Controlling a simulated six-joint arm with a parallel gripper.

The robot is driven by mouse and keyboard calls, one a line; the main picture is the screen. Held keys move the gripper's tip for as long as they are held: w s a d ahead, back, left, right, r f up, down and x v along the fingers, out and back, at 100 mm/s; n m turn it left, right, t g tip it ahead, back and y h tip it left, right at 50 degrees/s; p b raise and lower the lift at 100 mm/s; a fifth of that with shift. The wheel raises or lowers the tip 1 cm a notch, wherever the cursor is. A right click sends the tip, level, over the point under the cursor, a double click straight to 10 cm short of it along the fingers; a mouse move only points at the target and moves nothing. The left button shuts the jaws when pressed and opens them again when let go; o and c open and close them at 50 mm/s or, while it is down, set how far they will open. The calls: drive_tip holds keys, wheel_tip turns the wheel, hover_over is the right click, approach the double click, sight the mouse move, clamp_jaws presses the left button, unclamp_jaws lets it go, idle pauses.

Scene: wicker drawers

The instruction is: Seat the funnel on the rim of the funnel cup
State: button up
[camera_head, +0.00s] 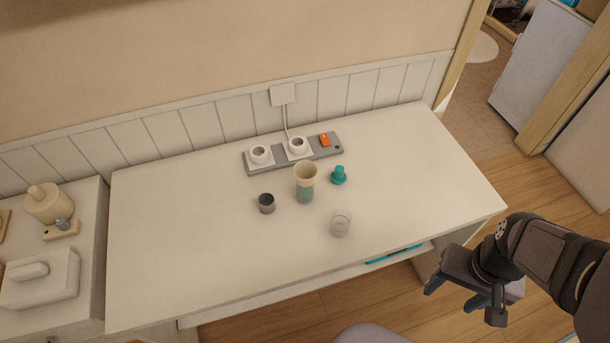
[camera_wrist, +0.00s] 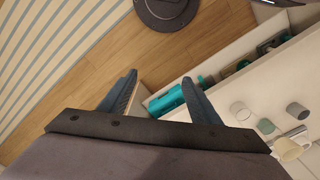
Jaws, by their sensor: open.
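A cream cone-shaped piece (camera_head: 306,172), wide at the top, shows directly above a translucent green cup (camera_head: 305,194) mid-table in the head view. I cannot tell whether it sits on the cup or stands behind it. A small teal piece (camera_head: 339,176), wide below and narrower above, stands to their right and may be an upturned funnel. Which piece is the funnel is not certain. The wrist view shows the green cup (camera_wrist: 265,126) near a cream object (camera_wrist: 289,149). My gripper (camera_head: 453,292) is open and empty, beyond the table's front right corner; its fingers show in the wrist view (camera_wrist: 158,100).
A dark grey cup (camera_head: 266,204) stands left of the green cup, and a clear glass (camera_head: 340,225) stands in front. A power strip (camera_head: 278,163) lies along the back. A partly open drawer (camera_head: 340,270) under the front edge holds teal items. The table's left and right sides are clear.

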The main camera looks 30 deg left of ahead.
drive_tip(key=o, duration=0.3)
